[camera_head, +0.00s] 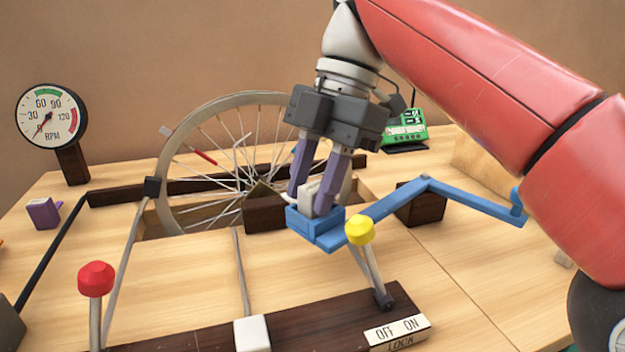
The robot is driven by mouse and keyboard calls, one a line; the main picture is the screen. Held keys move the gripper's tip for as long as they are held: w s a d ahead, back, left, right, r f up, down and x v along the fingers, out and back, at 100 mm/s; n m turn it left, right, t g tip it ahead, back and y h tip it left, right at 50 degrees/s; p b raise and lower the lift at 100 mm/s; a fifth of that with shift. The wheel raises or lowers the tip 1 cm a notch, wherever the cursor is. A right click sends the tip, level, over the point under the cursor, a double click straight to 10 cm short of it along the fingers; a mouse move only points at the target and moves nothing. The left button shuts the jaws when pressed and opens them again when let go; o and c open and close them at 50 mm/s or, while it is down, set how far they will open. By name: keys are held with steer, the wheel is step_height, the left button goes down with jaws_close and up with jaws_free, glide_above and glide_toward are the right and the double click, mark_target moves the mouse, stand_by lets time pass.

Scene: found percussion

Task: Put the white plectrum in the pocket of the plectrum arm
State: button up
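The plectrum arm is a blue bent bar (385,205) with a blue box-shaped pocket (318,234) at its left end. My gripper (311,198), with purple fingers, points down over this pocket. The white plectrum (308,200), a small off-white block, is between the fingertips, and they appear closed on its sides. Its lower part is hidden behind the pocket's front wall, so it is at or inside the pocket opening. How deep it sits, and whether it touches the bottom, cannot be seen.
A spoked wheel (166,185) stands behind and left of the pocket. A yellow-knobbed lever (360,230) stands close in front, on the lock beam. A green device (405,128) is behind.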

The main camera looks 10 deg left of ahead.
steer(key=shift+d, duration=0.1)
steer(key=p+v, duration=0.7)
steer(key=shift+w+r+p, duration=0.15)
steer(key=shift+r+p, duration=0.2)
steer(key=shift+r, duration=0.05)
